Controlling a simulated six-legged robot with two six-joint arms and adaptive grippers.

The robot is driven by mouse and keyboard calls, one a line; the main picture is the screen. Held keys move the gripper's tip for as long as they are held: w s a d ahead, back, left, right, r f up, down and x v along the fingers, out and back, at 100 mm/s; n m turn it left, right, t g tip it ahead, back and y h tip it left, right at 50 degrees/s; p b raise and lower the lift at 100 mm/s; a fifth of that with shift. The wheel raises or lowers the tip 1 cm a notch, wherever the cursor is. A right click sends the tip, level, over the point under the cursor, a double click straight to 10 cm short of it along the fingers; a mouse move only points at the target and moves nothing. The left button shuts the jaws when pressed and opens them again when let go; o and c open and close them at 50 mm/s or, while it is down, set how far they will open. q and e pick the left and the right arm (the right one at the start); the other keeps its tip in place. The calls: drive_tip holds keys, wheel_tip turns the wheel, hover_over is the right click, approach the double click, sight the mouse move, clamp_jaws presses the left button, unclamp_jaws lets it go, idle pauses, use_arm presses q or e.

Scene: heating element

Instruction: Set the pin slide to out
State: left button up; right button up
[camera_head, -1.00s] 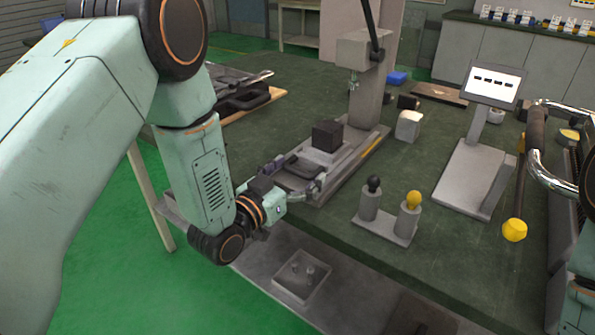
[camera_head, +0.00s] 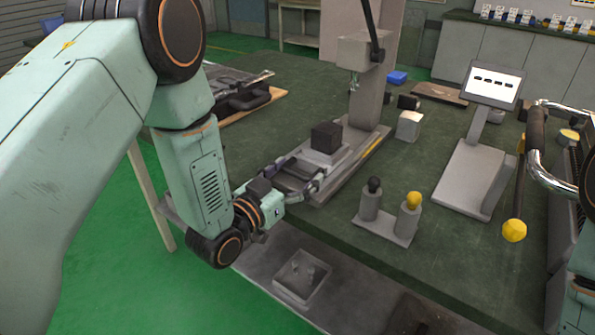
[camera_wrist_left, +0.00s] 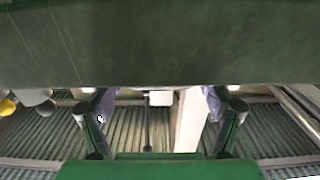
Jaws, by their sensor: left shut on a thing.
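The fixture stands on the green bench, with a black block (camera_head: 327,136) on its light grey seat (camera_head: 325,157). The pin slide (camera_head: 299,171) appears to be the low grey part at its near end, partly hidden by my fingers. My left gripper (camera_head: 302,174) reaches in from the left, one finger on each side of that part, and is shut on it. In the left wrist view the two fingers (camera_wrist_left: 160,98) stand well apart, and the contact is not clear. My right gripper is not in view.
A grey press column (camera_head: 368,95) rises behind the fixture. Two posts with black and yellow knobs (camera_head: 390,215) stand to the right, then a tilted display (camera_head: 492,85). An open-topped grey bin (camera_head: 301,280) sits below the bench edge. Bare bench lies around the posts.

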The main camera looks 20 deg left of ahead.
use_arm(q)
drive_tip(key=shift+v, duration=0.8)
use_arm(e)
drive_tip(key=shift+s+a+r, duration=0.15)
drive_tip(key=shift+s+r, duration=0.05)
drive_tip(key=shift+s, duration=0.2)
use_arm(q)
drive_tip(key=shift+w, duration=0.15)
drive_tip(key=o, duration=1.6)
drive_tip(key=shift+o, duration=0.2)
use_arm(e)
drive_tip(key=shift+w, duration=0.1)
use_arm(q)
drive_tip(key=v, duration=1.1)
drive_tip(key=shift+s, duration=0.45)
drive_tip(key=shift+a, duration=0.1)
drive_tip(key=shift+w, duration=0.15)
